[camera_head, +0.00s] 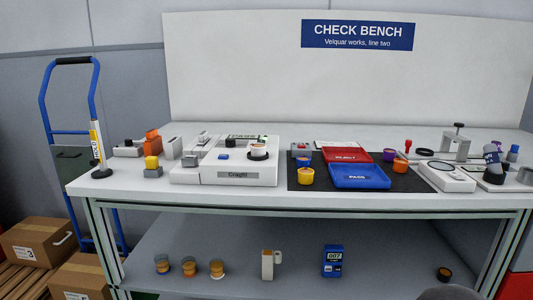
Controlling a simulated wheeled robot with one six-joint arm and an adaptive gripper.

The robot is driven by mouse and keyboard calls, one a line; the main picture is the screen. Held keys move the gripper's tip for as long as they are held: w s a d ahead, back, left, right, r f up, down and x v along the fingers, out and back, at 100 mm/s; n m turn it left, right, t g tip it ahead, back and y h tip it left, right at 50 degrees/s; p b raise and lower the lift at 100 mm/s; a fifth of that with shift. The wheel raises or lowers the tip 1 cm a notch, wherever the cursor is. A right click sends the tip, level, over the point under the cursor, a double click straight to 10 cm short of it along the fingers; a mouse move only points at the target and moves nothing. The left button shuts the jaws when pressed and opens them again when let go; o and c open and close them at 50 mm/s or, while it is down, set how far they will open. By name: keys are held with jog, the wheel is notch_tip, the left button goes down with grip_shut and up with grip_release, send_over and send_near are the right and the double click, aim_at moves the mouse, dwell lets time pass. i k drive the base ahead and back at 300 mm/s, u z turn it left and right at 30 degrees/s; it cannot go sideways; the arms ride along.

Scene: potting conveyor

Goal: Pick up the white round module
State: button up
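A small white round piece (257,147), most likely the white round module, sits on a black round seat on top of the white fixture (238,175) left of the bench's middle. Its top looks partly orange or brown, but it is too small to tell more. It appears upright, with nothing covering it.
A blue tray (360,182) and a red tray (348,156) lie on a dark mat (410,183), with small orange, yellow and purple pots around. A magnifier unit (447,176) stands right. A tall white-yellow post (99,152) stands left. The lower shelf (230,240) holds several items.

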aim_at(258, 149)
jog(key=u, duration=0.55)
jog(key=k, duration=1.3)
jog(key=u, duration=1)
jog(key=i, duration=1.55)
jog(key=z, duration=0.5)
